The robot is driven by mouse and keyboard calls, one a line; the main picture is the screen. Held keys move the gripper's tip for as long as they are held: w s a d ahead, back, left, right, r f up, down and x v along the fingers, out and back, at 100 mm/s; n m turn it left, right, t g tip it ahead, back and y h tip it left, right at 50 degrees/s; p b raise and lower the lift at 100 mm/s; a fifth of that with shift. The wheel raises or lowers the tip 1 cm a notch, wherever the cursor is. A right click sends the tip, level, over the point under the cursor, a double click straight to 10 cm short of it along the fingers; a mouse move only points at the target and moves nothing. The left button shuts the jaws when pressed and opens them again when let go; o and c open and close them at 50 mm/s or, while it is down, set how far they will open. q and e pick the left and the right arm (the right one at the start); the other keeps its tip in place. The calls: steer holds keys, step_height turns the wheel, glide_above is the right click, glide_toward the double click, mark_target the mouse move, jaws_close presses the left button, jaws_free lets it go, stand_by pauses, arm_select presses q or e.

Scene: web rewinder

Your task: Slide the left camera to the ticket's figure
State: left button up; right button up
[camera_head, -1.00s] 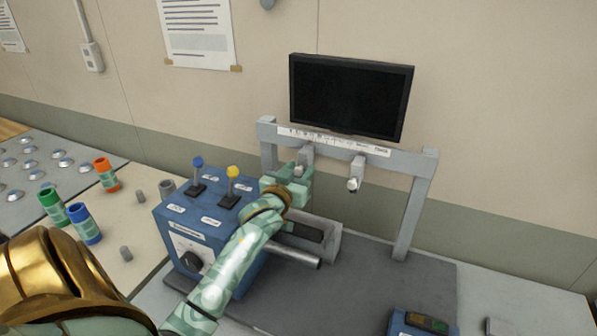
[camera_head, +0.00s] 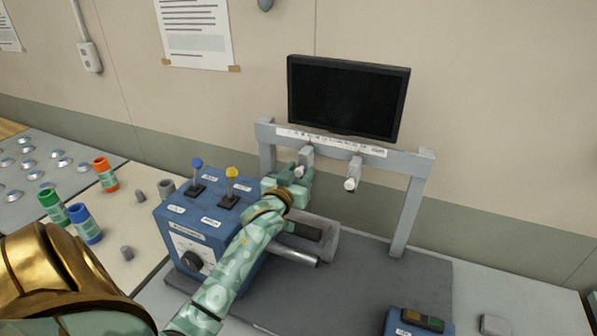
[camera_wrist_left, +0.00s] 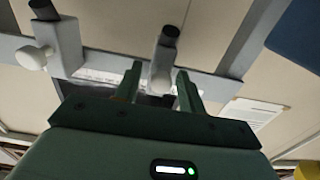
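The left camera (camera_head: 305,158) is a small grey block hanging from the grey rail of the frame, left of a second, right camera (camera_head: 354,170). My left gripper (camera_head: 298,174) is right at the left camera's front, in the head view. In the left wrist view, its two green fingers (camera_wrist_left: 158,88) stand apart, one on each side of the left camera's pale lower end (camera_wrist_left: 161,74). I cannot tell whether they touch it. The right camera (camera_wrist_left: 62,45) with its round knob shows to the left there. My right gripper is not in view. I cannot make out a ticket for certain.
A white scale strip (camera_head: 330,142) runs along the rail, too small to read. A dark monitor (camera_head: 348,97) stands above it. A button box (camera_head: 418,323) is at lower right.

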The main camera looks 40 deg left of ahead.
arm_select(q)
steer(key=shift+s, duration=0.1)
steer(key=v, duration=1.6)
steer(key=shift+p, duration=0.45)
steer(key=shift+s, duration=0.1)
